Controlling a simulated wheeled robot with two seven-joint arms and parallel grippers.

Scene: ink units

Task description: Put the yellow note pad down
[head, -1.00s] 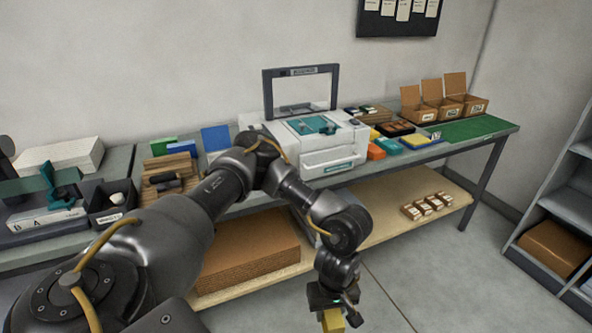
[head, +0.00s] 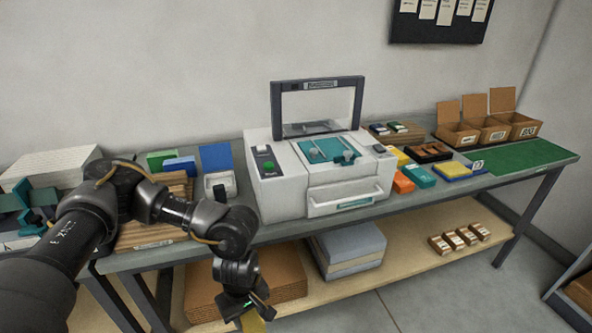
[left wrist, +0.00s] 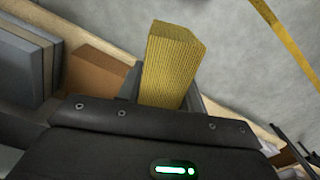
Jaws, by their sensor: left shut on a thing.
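The yellow note pad (left wrist: 172,62) is a thick block held in my left gripper, seen in the left wrist view. In the head view only a bit of the pad (head: 252,322) shows at the bottom edge. My left gripper (head: 244,308) is shut on it, pointing down in front of the bench and its lower shelf. The gripper (left wrist: 165,95) hides the near end of the pad in the left wrist view. The pad touches no surface that I can see. My right gripper is in neither view.
A white machine (head: 285,190) with a raised frame stands mid-bench. Right of it lie an orange block (head: 402,183), a teal block (head: 420,176), cardboard boxes (head: 490,132) and a mostly bare green mat (head: 530,158). The lower shelf (head: 400,245) has bare room between grey stacks and small boxes.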

